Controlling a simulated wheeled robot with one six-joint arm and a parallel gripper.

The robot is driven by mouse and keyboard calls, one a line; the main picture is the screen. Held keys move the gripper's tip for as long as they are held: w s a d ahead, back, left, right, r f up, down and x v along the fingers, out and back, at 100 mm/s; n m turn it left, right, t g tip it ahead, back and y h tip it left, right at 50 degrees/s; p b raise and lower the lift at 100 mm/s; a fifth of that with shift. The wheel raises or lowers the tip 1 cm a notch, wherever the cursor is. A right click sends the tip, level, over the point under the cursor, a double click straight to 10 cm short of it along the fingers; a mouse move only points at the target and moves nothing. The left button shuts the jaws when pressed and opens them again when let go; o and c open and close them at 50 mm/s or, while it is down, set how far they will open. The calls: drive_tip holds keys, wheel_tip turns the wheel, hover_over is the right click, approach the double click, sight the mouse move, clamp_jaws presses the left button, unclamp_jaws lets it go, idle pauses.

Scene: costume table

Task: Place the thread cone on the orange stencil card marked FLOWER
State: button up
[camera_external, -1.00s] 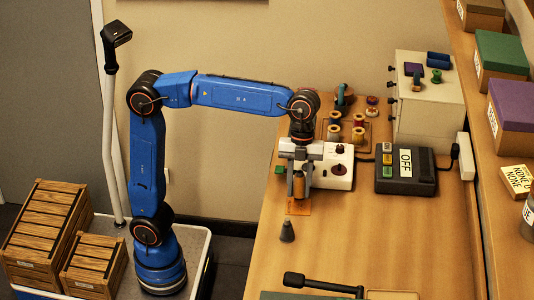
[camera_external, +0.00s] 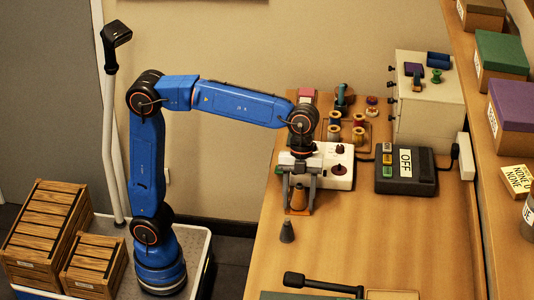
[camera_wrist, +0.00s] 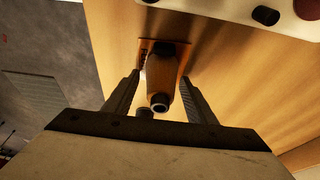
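The thread cone (camera_external: 299,197), orange-brown with a narrow top, stands upright on the orange stencil card (camera_external: 298,212) near the table's left edge. In the wrist view the cone (camera_wrist: 160,78) rises from the card (camera_wrist: 184,56), covering its middle; dark lettering shows at the card's left side but is too small to read. My gripper (camera_external: 299,190) is open, pointing down, with a finger on each side of the cone. In the wrist view a gap shows between the cone and the fingers of my gripper (camera_wrist: 158,100).
A dark grey cone (camera_external: 287,232) stands just in front of the card. A white machine (camera_external: 335,168) is close behind my gripper, with a rack of spools (camera_external: 350,130) beyond. A black box marked OFF (camera_external: 405,172) is to the right. The middle of the table is clear.

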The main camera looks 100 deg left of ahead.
drive_tip(key=v, duration=1.2)
drive_tip(key=shift+r, duration=0.15)
drive_tip(key=s+a+f+n+t+y, duration=0.1)
drive_tip(key=s+a+f+n, duration=0.3)
drive_tip(key=s+f, duration=0.5)
drive_tip(key=s+a+f+n+t+y, duration=0.1)
drive_tip(key=s+a+f+n+t, duration=0.1)
drive_tip(key=s+f+n, duration=0.6)
drive_tip(key=s+a+f+n+t+y, duration=0.1)
drive_tip(key=s+a+f+n, duration=0.4)
drive_tip(key=s+f, duration=0.6)
drive_tip(key=s+n, duration=0.1)
drive_tip(key=s, duration=0.3)
drive_tip(key=shift+a+t, duration=0.35)
drive_tip(key=shift+t, duration=0.05)
